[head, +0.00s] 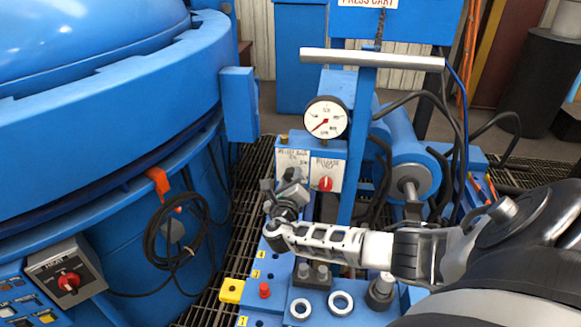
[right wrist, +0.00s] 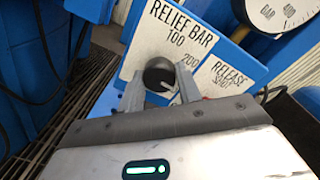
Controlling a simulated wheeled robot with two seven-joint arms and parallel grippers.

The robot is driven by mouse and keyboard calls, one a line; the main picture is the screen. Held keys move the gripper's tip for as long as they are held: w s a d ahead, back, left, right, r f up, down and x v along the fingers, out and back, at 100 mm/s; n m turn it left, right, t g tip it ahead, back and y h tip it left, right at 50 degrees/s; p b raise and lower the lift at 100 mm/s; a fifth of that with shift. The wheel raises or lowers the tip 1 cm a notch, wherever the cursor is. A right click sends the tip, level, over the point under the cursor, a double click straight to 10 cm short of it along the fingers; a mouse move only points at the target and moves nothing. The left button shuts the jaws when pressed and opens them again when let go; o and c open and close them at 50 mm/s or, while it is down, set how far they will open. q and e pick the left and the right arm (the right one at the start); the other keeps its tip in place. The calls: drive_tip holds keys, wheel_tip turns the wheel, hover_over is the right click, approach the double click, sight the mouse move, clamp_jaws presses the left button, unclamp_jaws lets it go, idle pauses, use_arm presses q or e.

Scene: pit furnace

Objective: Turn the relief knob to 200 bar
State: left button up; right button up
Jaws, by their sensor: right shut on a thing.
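The relief knob (right wrist: 159,74) is a dark round knob on a white plate (right wrist: 155,45) marked RELIEF BAR, with 100 above it and 200 to its upper right. My right gripper (right wrist: 161,88) is shut on the knob, one finger on each side. The fingers hide its lower part, and I cannot read its setting. In the head view my right gripper (head: 286,187) is at the lower part of the relief plate (head: 293,161) and covers the knob. My left gripper is not in view.
A red release knob (head: 325,184) sits close to the right on its own plate. A pressure gauge (head: 326,117) stands above, its red needle pointing lower left. A blue post (head: 364,140) rises just right of the plates. The large blue furnace (head: 110,90) fills the left.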

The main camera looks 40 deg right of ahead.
drive_tip(key=shift+a+r+n+p, duration=0.1)
drive_tip(key=shift+r+n+p, duration=0.2)
drive_tip(key=shift+n+p, duration=0.65)
drive_tip(key=n+p, duration=0.3)
drive_tip(key=n, duration=0.1)
drive_tip(key=shift+f, duration=0.15)
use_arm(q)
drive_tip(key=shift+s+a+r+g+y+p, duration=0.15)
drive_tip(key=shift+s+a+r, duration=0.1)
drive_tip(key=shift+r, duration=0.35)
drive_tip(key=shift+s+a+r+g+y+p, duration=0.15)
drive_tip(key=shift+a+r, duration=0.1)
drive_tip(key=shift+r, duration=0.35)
use_arm(e)
drive_tip(key=shift+f, duration=0.1)
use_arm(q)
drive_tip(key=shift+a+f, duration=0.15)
use_arm(e)
drive_tip(key=shift+n, duration=0.35)
drive_tip(key=o, duration=1)
drive_tip(key=shift+c, duration=0.2)
drive_tip(key=shift+s+a+p, duration=0.3)
drive_tip(key=shift+s+a, duration=0.05)
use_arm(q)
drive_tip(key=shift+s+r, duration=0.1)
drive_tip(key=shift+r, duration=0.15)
use_arm(e)
drive_tip(key=v, duration=1.5)
drive_tip(key=shift+w, duration=0.15)
